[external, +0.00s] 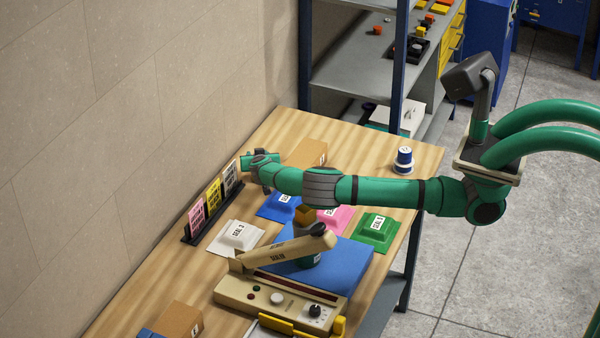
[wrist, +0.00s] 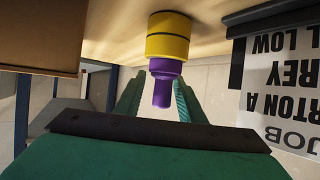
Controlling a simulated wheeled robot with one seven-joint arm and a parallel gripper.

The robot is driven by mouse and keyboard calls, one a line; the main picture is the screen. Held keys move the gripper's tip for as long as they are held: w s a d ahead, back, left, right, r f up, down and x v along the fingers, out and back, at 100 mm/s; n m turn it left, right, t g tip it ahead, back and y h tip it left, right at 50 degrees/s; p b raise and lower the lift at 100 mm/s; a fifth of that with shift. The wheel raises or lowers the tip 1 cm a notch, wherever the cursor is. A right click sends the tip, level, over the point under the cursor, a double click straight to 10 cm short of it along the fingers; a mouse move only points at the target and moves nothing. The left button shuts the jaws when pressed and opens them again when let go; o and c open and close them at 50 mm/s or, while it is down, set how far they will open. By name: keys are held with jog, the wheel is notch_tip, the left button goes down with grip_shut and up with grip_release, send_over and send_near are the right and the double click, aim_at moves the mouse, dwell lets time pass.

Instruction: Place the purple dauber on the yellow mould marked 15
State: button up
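The purple dauber (wrist: 161,88) shows in the wrist view with a purple handle and a wide yellow-and-purple end (wrist: 168,38). That view looks upside down, with the tabletop at the top and the dauber's wide end against it. My gripper (wrist: 158,98) has its green fingers spread either side of the handle, with a gap visible on both sides. In the external view my gripper (external: 254,161) is low near the wall side of the table, by the card rack. The dauber is hidden there. I cannot make out a yellow mould marked 15.
The rack holds pink, yellow and white cards (external: 213,193) beside my gripper. A cardboard box (external: 308,151) stands behind my arm. A blue-and-white dauber (external: 404,159) stands far right.

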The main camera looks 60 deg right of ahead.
jog(key=v, duration=1.1)
jog(key=shift+a, duration=0.25)
jog(key=shift+s+r, duration=0.1)
